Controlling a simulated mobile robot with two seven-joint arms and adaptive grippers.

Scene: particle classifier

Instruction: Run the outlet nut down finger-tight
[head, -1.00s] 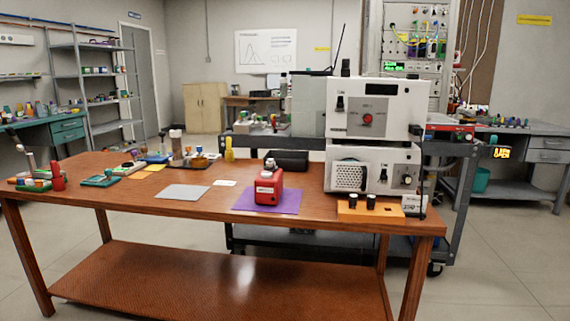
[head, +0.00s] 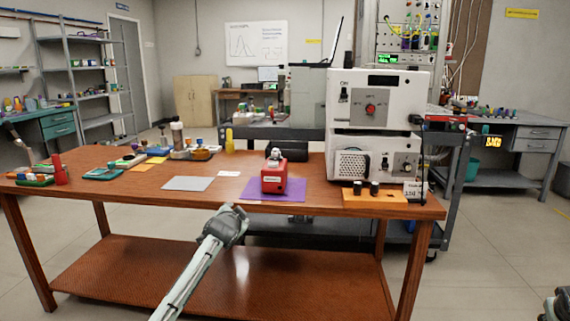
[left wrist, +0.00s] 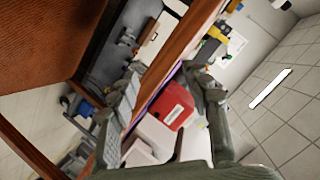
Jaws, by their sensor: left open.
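A red block-shaped device (head: 273,180) with a pale fitting (head: 274,155) on top sits on a purple mat (head: 292,194) at the table's middle. The outlet nut cannot be made out at this size. My left gripper (head: 236,212) is at the table's front edge, in front of and left of the red device, apart from it. In the left wrist view, my left gripper (left wrist: 165,90) is open and empty, with the red device (left wrist: 176,105) beyond, between its fingers. What seems to be my right gripper (head: 558,303) is cut off at the bottom right corner.
An orange block (head: 375,200) with black knobs sits at the front right. A grey mat (head: 188,183) and white card (head: 229,173) lie left of the purple mat. Small tools and bottles (head: 195,150) crowd the back left.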

